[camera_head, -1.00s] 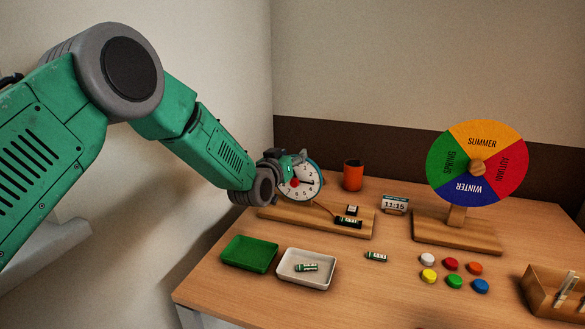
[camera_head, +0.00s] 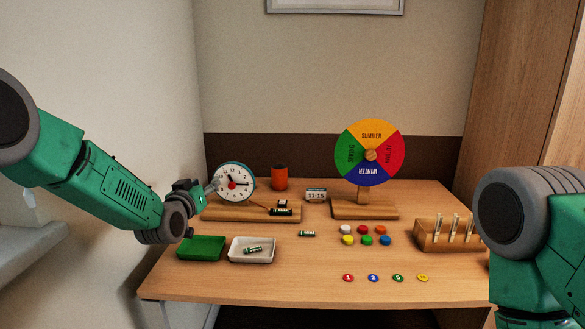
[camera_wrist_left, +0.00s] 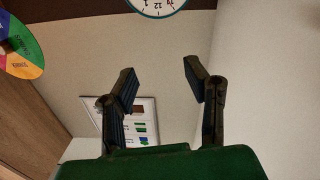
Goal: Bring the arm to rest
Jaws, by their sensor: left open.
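My left arm comes in from the left in the head view. Its gripper (camera_head: 212,186) is over the left end of the wooden clock stand, in front of the edge of the white clock (camera_head: 235,184). In the left wrist view the gripper (camera_wrist_left: 160,82) is open, with nothing between its fingers. Part of the clock (camera_wrist_left: 156,5) shows upside down at the top there. My right arm shows at the right of the head view, but its gripper is out of view.
A wall stands close on the left.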

